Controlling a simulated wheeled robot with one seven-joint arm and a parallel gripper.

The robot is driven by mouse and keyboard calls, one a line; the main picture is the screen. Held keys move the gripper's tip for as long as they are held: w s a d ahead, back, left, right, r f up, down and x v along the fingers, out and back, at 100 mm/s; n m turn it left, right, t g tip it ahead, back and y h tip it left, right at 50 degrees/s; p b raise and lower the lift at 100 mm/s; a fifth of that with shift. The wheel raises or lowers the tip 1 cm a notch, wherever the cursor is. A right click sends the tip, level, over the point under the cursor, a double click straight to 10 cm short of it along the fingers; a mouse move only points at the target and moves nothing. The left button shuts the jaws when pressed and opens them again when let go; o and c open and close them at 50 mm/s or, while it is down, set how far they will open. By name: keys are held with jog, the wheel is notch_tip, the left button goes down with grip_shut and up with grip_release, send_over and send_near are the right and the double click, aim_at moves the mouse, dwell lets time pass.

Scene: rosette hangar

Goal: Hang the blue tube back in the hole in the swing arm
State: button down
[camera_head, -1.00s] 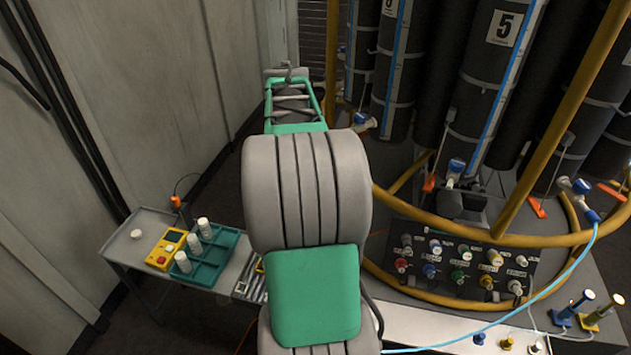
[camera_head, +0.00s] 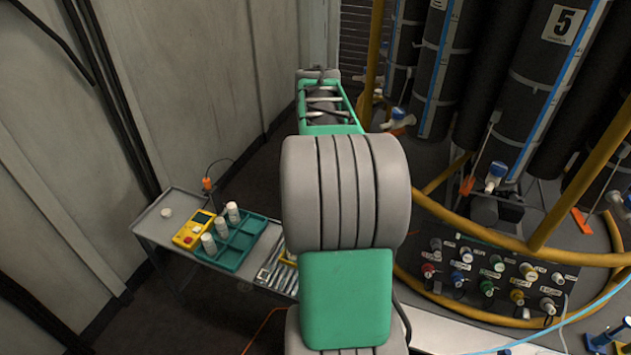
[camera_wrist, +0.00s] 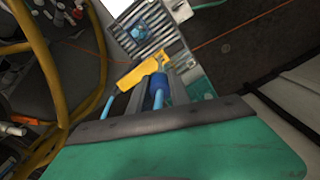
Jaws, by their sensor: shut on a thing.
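My gripper (camera_wrist: 158,82) shows in the wrist view, its grey fingers shut on a blue tube end (camera_wrist: 158,92). Light blue tubing (camera_wrist: 107,107) shows beside the fingers. A yellow piece (camera_wrist: 140,73) lies just beyond the tube end; I cannot tell whether they touch. In the head view my arm hides the gripper, and light blue tubing (camera_head: 545,330) runs across the lower right. I cannot clearly make out the swing arm or its hole in either view.
A trolley (camera_head: 150,228) at the left carries a teal tray (camera_head: 232,258) with white bottles and a yellow meter (camera_head: 193,228). At the right are dark numbered cylinders (camera_head: 545,75), yellow rails (camera_head: 590,130) and a connector panel (camera_head: 470,255). A wall (camera_head: 170,90) stands left.

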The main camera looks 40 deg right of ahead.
jog(key=shift+f, duration=0.35)
dwell(0.6)
jog(key=shift+f+b, duration=0.7)
jog(key=shift+f, duration=0.2)
jog(key=shift+f+b, duration=1.35)
jog(key=shift+f, duration=0.9)
